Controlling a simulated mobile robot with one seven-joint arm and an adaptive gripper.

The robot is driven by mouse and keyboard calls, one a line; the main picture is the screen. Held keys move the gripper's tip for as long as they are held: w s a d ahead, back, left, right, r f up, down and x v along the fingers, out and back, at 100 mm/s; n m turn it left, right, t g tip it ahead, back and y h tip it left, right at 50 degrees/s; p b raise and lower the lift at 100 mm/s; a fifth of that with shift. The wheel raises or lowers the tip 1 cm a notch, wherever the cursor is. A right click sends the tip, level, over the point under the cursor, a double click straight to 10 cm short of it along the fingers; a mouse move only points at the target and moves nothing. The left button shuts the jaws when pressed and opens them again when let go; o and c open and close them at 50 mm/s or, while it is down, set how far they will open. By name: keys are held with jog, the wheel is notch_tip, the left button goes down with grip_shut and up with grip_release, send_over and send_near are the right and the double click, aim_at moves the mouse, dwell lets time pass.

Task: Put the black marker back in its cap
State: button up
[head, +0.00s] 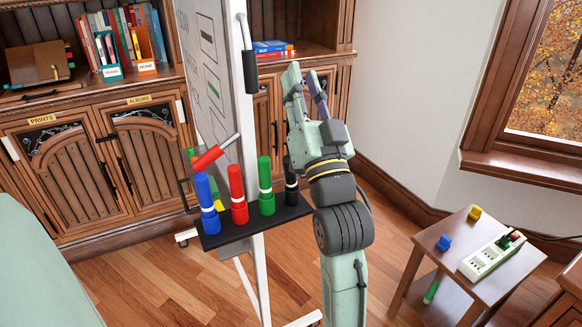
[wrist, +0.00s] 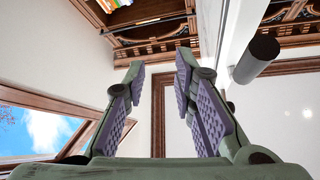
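A black marker-like piece (head: 291,183) stands at the right end of the dark tray (head: 235,236) on the whiteboard stand. My arm partly hides it, and I cannot tell whether it is the marker, its cap or both. Blue (head: 207,203), red (head: 238,195) and green (head: 266,187) markers stand upright beside it. My gripper (head: 305,82) points upward above and right of the tray. In the wrist view my gripper (wrist: 163,75) is open, its fingers apart with nothing between them.
The whiteboard (head: 213,75) stands left of my gripper; a black cylinder (head: 243,56) on a white rod shows at its edge and in the wrist view (wrist: 256,60). A side table (head: 440,262) at right holds small blocks and a power strip (head: 492,255).

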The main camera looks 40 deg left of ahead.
jog(key=w+f+m+g+h+p, duration=0.1)
jog(key=w+f+m+g+h, duration=0.15)
jog(key=w+f+m, duration=0.3)
jog(key=m+g+p, duration=0.4)
jog(key=m+g, duration=1)
jog(key=m, duration=0.1)
send_near(290, 179)
jog(key=w, duration=0.2)
jog(key=shift+h, duration=0.35)
jog(key=a, duration=0.3)
jog(key=s+a+p, duration=0.1)
jog(key=a, duration=0.3)
jog(key=s+a+p, duration=0.1)
jog(key=a, duration=0.3)
jog(key=shift+f, duration=0.4)
grip_shut()
jog(key=shift+r, duration=0.1)
